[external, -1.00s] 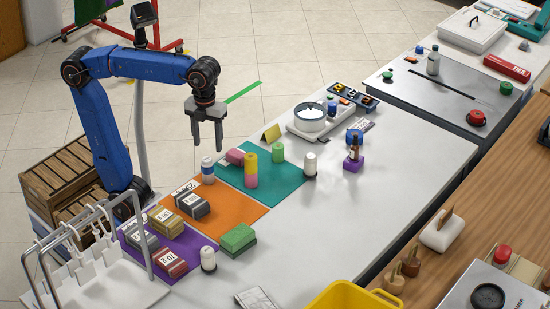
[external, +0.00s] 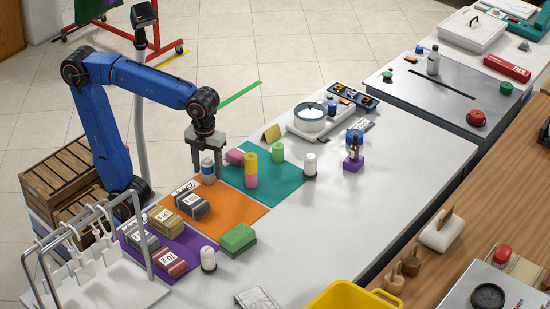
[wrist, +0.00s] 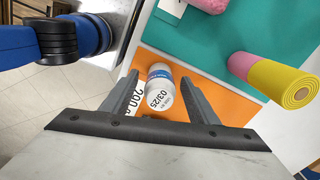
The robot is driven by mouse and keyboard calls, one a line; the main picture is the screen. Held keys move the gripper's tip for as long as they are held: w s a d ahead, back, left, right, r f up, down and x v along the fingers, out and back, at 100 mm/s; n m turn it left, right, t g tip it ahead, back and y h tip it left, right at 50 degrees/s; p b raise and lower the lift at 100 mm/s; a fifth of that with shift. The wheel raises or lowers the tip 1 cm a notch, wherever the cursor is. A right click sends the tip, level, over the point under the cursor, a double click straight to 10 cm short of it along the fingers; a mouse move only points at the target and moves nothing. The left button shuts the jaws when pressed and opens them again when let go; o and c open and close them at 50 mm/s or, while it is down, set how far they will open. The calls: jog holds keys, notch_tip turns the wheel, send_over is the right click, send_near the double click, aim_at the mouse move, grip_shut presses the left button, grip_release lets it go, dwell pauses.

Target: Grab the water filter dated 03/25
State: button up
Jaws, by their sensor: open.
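The water filter (wrist: 159,90) is a white cylinder with a blue band, and its label reads 03/25 in the wrist view. In the external view the filter (external: 208,171) stands at the corner of the orange mat, near the teal mat. My gripper (external: 207,177) is open, pointing down over the filter. In the wrist view the filter shows between the two fingers of my gripper (wrist: 158,100), with a finger on each side. I cannot tell whether either finger touches it.
A pink and yellow roll (external: 251,170), a pink roll (external: 235,156) and a green cylinder (external: 278,152) stand or lie on the teal mat (external: 285,183). Labelled blocks (external: 192,205) sit on the orange mat (external: 240,207).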

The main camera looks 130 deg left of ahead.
jog(key=c, duration=1.2)
